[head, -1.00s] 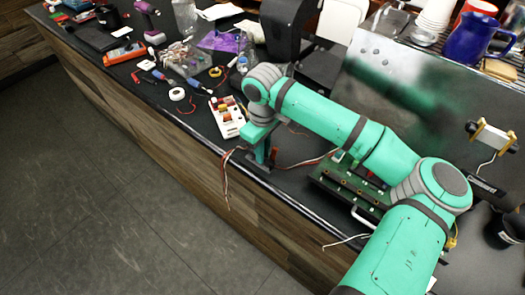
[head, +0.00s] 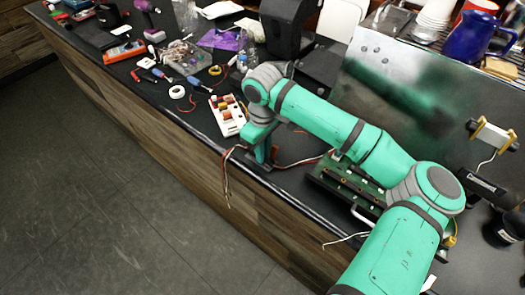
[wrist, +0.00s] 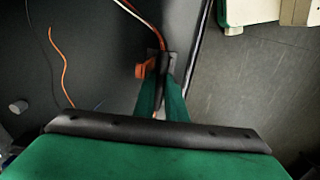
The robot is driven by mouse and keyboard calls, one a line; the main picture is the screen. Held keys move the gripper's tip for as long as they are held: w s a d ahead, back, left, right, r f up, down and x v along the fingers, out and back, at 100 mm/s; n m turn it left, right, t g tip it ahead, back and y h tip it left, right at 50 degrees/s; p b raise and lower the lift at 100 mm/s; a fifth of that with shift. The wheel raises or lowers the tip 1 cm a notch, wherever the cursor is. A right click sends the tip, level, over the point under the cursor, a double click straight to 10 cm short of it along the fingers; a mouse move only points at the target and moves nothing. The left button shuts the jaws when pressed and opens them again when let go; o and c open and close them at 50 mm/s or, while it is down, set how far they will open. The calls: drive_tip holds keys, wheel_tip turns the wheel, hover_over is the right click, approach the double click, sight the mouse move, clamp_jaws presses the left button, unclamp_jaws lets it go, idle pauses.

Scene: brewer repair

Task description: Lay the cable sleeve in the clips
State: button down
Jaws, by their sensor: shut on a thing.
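My gripper (head: 262,155) points down near the front edge of the counter, left of the green board. In the wrist view its green fingers (wrist: 163,95) close around a dark sleeve piece on a bundle of red and white wires (wrist: 140,12). I take this to be the cable sleeve (wrist: 163,63). In the head view the wires (head: 228,172) hang over the counter edge on one side and run toward the green board (head: 335,182) on the other. An orange-red part (wrist: 142,71) sits beside the fingertips. The clips cannot be told apart clearly; my arm partly covers the board.
A white box with coloured buttons (head: 227,115) stands left of my gripper. A tape roll (head: 177,92) and several tools lie farther left. A reflective metal panel (head: 400,95) stands behind the board. Loose wire ends (head: 342,240) stick out past the front edge.

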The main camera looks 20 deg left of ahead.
drive_tip(key=c, duration=1.7)
unclamp_jaws()
wheel_tip(320, 180, up, 11)
drive_tip(key=shift+f, duration=0.1)
